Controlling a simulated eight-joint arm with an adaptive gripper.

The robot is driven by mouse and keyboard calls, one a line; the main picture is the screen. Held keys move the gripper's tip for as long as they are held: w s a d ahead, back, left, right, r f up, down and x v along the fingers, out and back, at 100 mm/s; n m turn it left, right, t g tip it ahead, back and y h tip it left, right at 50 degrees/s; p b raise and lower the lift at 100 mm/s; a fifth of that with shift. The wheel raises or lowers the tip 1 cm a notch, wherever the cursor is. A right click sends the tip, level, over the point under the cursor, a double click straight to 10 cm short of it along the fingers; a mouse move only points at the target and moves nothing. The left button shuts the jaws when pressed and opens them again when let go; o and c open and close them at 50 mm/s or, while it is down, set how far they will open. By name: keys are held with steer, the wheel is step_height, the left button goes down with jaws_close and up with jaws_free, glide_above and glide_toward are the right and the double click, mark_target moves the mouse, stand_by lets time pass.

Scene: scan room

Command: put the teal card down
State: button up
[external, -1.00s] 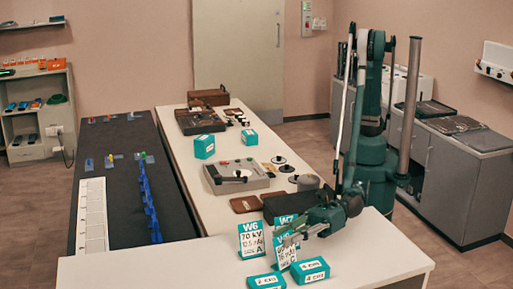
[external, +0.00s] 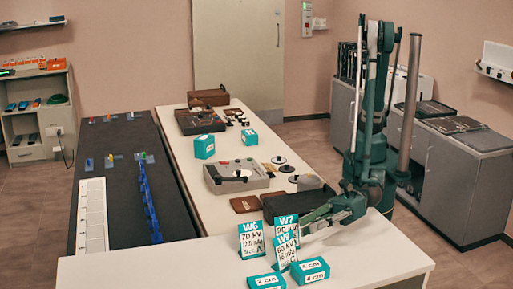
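Three teal-and-white cards stand upright on the front white table: W6 (external: 251,241) at the left, W7 (external: 285,224) at the back right, and one that seems to read W8 (external: 286,251) in front of it. W8 hides the lower part of W7. My gripper (external: 309,223) is low over the table, just right of W7's edge.
Two teal blocks, one marked 2 cm (external: 266,281) and one marked 4 cm (external: 310,271), lie in front of the cards. A dark box (external: 287,206) stands behind W7. A grey device (external: 235,177) sits farther back. The front table's left part is clear.

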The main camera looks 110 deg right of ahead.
stand_by(0.4)
steer(key=shift+c, duration=1.4)
steer(key=w, duration=0.1)
steer(key=w+r, duration=0.1)
steer(key=w, duration=0.1)
steer(key=shift+w+a+r+p, duration=0.15)
steer(key=shift+a+r+p, duration=0.2)
steer(key=shift+r+p, duration=0.05)
steer(key=shift+w, duration=0.1)
steer(key=shift+x, duration=1.25)
